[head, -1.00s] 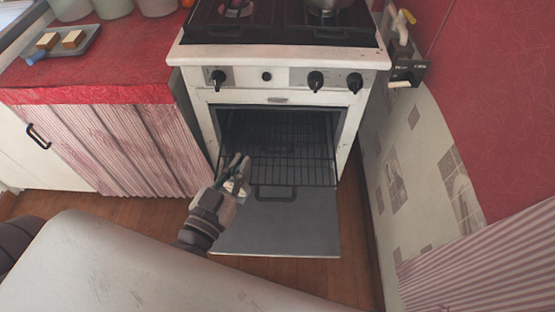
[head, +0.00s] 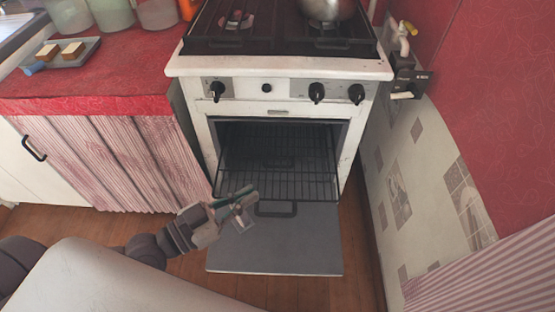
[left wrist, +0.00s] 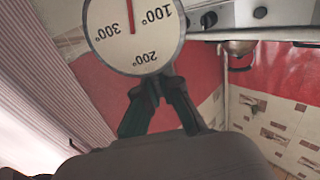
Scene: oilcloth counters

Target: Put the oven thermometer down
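The oven thermometer (left wrist: 134,32) fills the top of the left wrist view as a round white dial with a red needle and upside-down numbers. The two fingers of my left gripper (left wrist: 158,84) close together at its rim, and the gripper is shut on it. In the head view my left gripper (head: 238,206) points right above the lowered oven door (head: 305,240), in front of the rack. The thermometer is small and partly hidden by the fingers there. The oven (head: 278,112) is open, with its wire rack (head: 290,180) showing. My right gripper is not in view.
A red-covered counter (head: 100,85) on the left holds a tray (head: 90,52) with two small blocks and several jars. A pot (head: 326,8) sits on the stove. A wall (head: 420,200) closes off the right side. The oven door's right part is clear.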

